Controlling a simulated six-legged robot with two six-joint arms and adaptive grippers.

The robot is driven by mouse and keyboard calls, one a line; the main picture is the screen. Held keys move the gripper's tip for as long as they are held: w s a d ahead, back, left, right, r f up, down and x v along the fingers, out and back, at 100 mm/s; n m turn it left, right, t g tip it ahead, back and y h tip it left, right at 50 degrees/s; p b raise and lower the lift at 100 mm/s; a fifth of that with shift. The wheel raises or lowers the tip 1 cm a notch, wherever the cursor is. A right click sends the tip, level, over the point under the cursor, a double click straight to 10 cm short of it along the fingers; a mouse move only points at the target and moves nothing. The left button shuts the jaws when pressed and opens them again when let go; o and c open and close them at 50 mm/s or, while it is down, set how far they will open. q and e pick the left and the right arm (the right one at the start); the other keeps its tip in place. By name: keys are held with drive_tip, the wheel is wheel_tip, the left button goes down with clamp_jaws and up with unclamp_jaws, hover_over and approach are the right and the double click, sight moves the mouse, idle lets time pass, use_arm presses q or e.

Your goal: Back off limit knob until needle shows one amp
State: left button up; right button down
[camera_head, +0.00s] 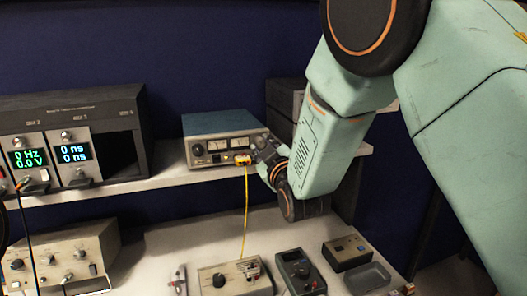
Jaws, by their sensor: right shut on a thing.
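A blue-topped bench supply (215,126) stands on the shelf, with a pale front panel facing me. A small meter window (218,145) sits on that panel; its needle is too small to read. My right gripper (264,150) comes in from the right and is shut at the right end of the panel, on what looks like the limit knob. The knob itself is hidden behind the fingers. My left gripper is not in view.
A yellow lead (246,210) hangs from the supply's front, close to my right gripper, down to a grey box (233,280) on the lower bench. A dark instrument rack (75,110) with green displays stands left on the shelf (165,178).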

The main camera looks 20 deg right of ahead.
drive_tip(key=shift+n, duration=0.4)
drive_tip(key=c, duration=1.5)
unclamp_jaws()
drive_tip(key=o, duration=0.4)
drive_tip(key=shift+s+a+r, duration=0.1)
drive_tip(key=shift+s+r, duration=0.05)
drive_tip(key=shift+s, duration=0.1)
drive_tip(key=shift+c, duration=0.2)
drive_tip(key=shift+w, duration=0.1)
